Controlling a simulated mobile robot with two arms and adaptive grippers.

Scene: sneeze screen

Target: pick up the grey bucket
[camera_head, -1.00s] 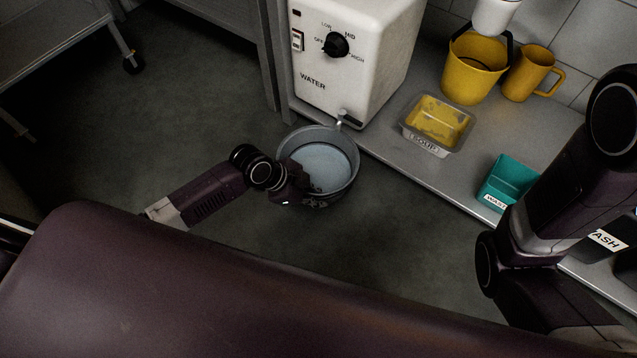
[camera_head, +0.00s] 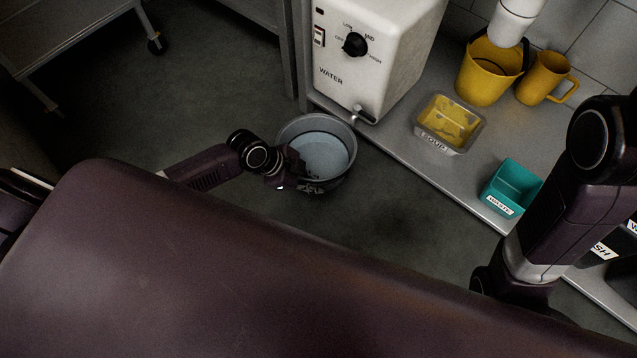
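The grey bucket (camera_head: 343,172) is below the white water heater's tap, with pale bluish liquid (camera_head: 322,153) inside. It looks upright, in front of the counter edge. My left gripper (camera_head: 290,172) is at the bucket's near left rim, overlapping it in the picture. Its fingers are dark and partly hidden against the rim, so I cannot tell whether they are closed on it. My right arm crosses the right side of the view; its gripper is not visible.
The white water heater (camera_head: 375,60) stands on the counter (camera_head: 400,155). A yellow bucket (camera_head: 487,75), yellow mug (camera_head: 541,80), metal soup tray (camera_head: 447,125) and teal waste bin (camera_head: 512,187) are to its right. A wheeled trolley (camera_head: 75,35) is at upper left. Open floor lies left of the bucket.

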